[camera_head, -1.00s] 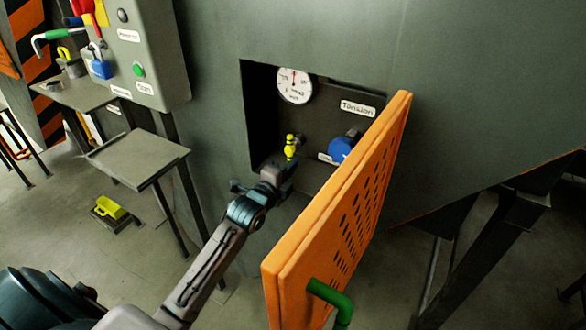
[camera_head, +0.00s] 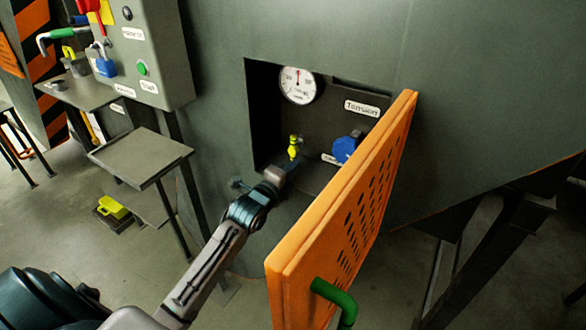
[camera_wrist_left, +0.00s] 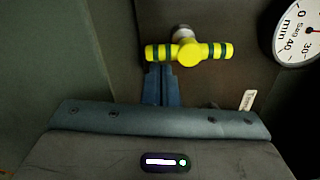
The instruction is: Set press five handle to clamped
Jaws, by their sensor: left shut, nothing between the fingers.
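A yellow T-shaped handle with dark green bands (camera_head: 294,148) is mounted on the back wall of a recess in the grey machine. In the head view its bar stands about upright. In the left wrist view the handle (camera_wrist_left: 190,52) lies across the picture on a round grey stem. My left gripper (camera_head: 289,166) reaches into the recess just below the handle. Its blue-grey fingers (camera_wrist_left: 162,72) are shut and empty, with the tips at the left half of the bar. I cannot tell whether they touch it. My right gripper is not in view.
An orange perforated door (camera_head: 345,215) with a green grip stands open right of the recess. A dial gauge (camera_head: 298,85), a Tension label (camera_head: 362,108) and a blue knob (camera_head: 345,149) share the recess. A grey control box (camera_head: 150,50) and a small table (camera_head: 140,155) stand left.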

